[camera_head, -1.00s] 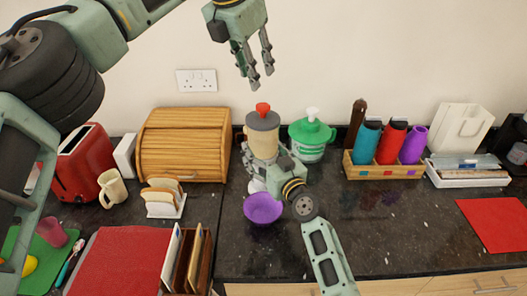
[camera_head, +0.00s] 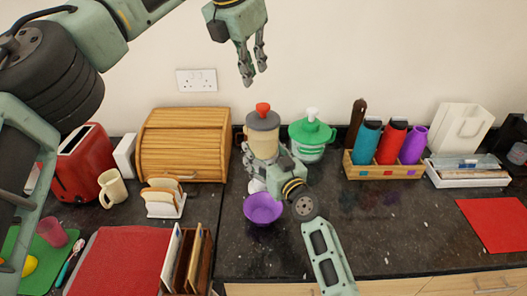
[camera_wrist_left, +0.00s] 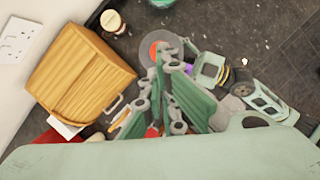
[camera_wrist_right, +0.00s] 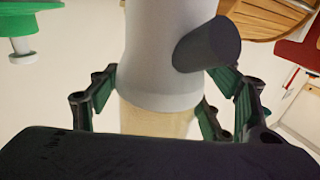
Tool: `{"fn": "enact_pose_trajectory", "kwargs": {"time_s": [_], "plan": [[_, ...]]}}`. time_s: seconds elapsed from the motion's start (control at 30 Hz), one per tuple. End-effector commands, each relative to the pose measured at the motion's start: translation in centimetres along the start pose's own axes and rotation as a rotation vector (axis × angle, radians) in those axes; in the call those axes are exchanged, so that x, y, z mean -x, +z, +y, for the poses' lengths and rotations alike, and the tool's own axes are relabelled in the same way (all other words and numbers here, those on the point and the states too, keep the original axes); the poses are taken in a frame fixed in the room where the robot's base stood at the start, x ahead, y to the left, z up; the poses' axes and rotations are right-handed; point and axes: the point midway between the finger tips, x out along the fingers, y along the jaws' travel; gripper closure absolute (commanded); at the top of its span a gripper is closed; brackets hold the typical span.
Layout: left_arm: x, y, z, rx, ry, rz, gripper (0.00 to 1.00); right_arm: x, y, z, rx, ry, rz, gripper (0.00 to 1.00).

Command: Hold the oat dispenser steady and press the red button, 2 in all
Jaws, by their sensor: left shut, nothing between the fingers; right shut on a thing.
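The oat dispenser (camera_head: 263,143) stands upright on the dark counter, with a cream body, a grey lid and a red button (camera_head: 263,108) on top. My right gripper (camera_head: 264,165) is shut on its lower body. The right wrist view shows the fingers on both sides of the dispenser (camera_wrist_right: 160,122). A purple bowl (camera_head: 263,209) sits in front of the dispenser. My left gripper (camera_head: 254,74) is shut and empty, above the red button and clear of it. The left wrist view shows the red button (camera_wrist_left: 154,49) partly behind the fingers.
A green-lidded dispenser (camera_head: 311,132) stands close on the right. A wooden bread bin (camera_head: 183,145) and a toast rack (camera_head: 163,207) are on the left. A wooden holder (camera_head: 384,171) with bottles stands farther right. Counter is free at the front right of the bowl.

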Motion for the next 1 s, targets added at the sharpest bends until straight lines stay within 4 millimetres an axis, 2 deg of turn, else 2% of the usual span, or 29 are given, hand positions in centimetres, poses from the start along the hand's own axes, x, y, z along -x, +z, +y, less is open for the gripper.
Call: {"fn": "enact_pose_trajectory", "kwargs": {"time_s": [0.77,0.87,1.0], "plan": [[0.0,0.0,0.0,-0.002,0.000,0.000,1.00,0.0,0.0,0.1,0.001,0.002,0.000,0.82],[-0.5,0.1,-0.2,-0.031,0.007,-0.008,1.00,0.0,0.0,0.1,0.001,0.002,0.000,0.82],[-1.6,0.8,-0.8,-0.154,0.044,-0.052,1.00,0.0,0.0,0.1,0.001,0.002,0.001,0.82]]}}
